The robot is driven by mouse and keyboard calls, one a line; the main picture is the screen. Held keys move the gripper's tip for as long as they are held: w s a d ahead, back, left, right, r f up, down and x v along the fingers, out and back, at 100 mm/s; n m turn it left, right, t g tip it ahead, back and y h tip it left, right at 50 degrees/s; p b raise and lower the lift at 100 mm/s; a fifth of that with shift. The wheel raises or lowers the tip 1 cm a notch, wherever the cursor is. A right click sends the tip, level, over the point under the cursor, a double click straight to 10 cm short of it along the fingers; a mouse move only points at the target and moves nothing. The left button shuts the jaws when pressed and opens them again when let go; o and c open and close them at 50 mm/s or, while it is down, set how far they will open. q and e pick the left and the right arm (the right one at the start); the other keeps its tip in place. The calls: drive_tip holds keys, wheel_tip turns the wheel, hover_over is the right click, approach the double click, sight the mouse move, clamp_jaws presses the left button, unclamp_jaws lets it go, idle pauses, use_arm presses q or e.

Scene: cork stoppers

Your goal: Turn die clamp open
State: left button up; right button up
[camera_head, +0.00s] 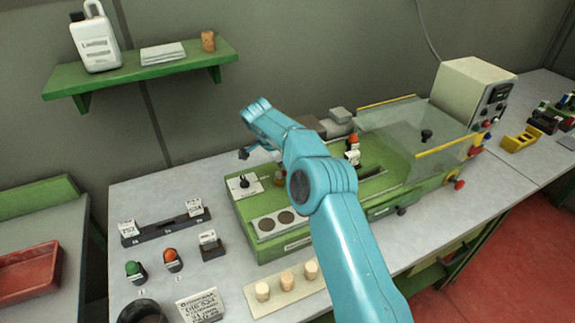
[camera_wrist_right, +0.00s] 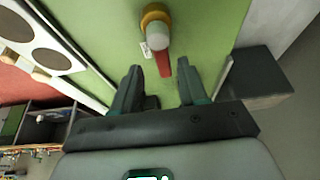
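In the right wrist view, a round grey knob with a brass collar (camera_wrist_right: 156,27) and a red lever (camera_wrist_right: 163,63) stands on a green plate; I take it for the die clamp. A small white tag is beside it. My right gripper (camera_wrist_right: 160,70) is open, its fingers apart on either side of the red lever's end. I cannot tell whether they touch it. In the head view, my blue right arm reaches over the green machine (camera_head: 262,240), and its gripper (camera_head: 245,154) is mostly hidden. The clamp is largely hidden behind that arm. My left gripper is not in view.
A dark block (camera_wrist_right: 258,75) stands close to the right finger. The machine carries a black knob on a white plate (camera_head: 244,184), a panel with round discs (camera_head: 275,222) and a clear guard (camera_head: 405,135). Corks (camera_head: 286,280) stand in front. A green shelf (camera_head: 140,75) hangs behind.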

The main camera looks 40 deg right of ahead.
drive_tip(key=shift+w+a+f, duration=0.1)
drive_tip(key=shift+w, duration=0.05)
drive_tip(key=c, duration=0.5)
drive_tip(key=shift+w+f, duration=0.15)
drive_tip(key=shift+w, duration=0.05)
clamp_jaws()
drive_tip(key=shift+s, duration=0.2)
